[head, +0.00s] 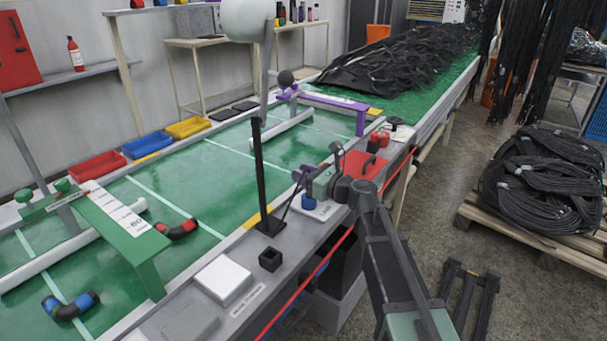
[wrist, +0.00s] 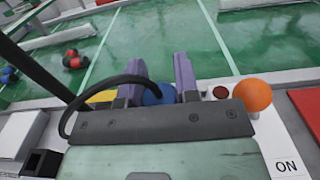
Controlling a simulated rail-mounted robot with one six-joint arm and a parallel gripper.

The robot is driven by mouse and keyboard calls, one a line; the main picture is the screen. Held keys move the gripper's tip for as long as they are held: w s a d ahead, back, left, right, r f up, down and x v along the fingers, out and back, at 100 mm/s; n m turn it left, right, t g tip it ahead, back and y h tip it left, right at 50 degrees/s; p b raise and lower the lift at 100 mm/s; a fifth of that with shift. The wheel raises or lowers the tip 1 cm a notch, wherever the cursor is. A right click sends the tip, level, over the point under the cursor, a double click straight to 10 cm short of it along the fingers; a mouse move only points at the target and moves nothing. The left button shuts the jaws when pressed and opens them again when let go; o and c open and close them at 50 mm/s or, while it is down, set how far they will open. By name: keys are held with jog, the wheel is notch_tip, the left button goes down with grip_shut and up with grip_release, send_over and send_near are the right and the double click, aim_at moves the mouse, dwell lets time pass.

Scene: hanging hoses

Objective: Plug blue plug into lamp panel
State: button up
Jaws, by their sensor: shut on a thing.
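My gripper (wrist: 166,82) has two purple fingers and is shut on the blue plug (wrist: 158,96), which shows between them. A black cable (wrist: 68,110) loops from the plug to the left. In the head view my gripper (head: 307,180) is low over the white lamp panel (head: 322,213), with the blue plug (head: 309,203) below the fingers. In the wrist view the lamp panel (wrist: 281,142) carries an orange ball lamp (wrist: 253,95), a dark red round part (wrist: 221,92) and an ON label. The plug's lower end is hidden, so I cannot tell whether it sits in a socket.
A tall black post (head: 260,175) stands left of my gripper, near a small black open box (head: 270,260) and a white block (head: 223,279). A red plate (head: 362,168) lies beyond the panel. The green table (head: 190,185) holds curved hose pieces (head: 177,230).

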aim_at(304, 195)
jog(key=shift+f+b, duration=1.8)
jog(key=o, duration=1)
jog(key=v, duration=1)
jog(key=shift+s+d, duration=0.3)
